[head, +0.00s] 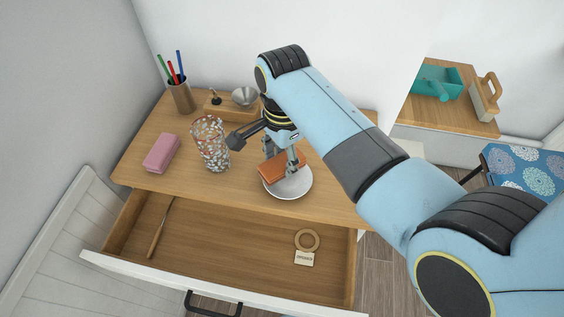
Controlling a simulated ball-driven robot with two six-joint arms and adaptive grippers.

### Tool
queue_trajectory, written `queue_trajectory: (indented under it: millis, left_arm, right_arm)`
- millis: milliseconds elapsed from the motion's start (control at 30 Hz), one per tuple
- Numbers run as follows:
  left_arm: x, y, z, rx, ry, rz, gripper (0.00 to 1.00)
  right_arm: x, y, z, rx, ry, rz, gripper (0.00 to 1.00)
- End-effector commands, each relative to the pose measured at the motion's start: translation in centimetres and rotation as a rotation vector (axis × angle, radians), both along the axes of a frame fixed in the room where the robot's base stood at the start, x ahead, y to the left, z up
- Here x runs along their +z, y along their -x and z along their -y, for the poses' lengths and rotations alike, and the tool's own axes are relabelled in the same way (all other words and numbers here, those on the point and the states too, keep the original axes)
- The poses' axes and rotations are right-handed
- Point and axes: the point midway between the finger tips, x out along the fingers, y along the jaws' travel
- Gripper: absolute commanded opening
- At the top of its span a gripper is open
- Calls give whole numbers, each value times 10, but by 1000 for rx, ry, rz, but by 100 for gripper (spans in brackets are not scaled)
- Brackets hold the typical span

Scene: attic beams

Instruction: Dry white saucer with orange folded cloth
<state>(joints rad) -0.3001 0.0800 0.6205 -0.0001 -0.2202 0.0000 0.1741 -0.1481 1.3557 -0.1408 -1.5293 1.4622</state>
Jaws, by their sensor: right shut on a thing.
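The white saucer (294,188) lies on the wooden desk top near its front edge, above the open drawer. The orange folded cloth (283,169) is over the saucer's upper left part and looks tilted. My right gripper (283,156) points down and is shut on the cloth. Cloth and saucer overlap in the picture; I cannot tell how firmly they touch. The far side of the saucer is hidden by the cloth and gripper. My left gripper is not in view.
A speckled glass vase (210,145) stands close left of the gripper. A pink block (162,153) and a pen cup (181,97) are farther left. The open drawer (210,235) holds a wooden stick (158,235) and a ring (307,240). Desk space left of the saucer is clear.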

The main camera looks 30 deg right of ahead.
Motion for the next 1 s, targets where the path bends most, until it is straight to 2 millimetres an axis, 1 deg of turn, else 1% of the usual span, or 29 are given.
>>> queue_trajectory:
  millis: [333, 600, 700, 1000]
  left_arm:
    - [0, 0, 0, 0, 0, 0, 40]
    - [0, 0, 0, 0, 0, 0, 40]
    - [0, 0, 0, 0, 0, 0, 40]
    - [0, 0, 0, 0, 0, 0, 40]
  right_arm:
    - [-1, 3, 1, 0, 1, -2, 16]
    - [-3, 25, -6, -1, 1, -3, 16]
    - [-3, 29, -7, -1, 2, -2, 16]
    - [-3, 27, -7, 0, 1, -2, 16]
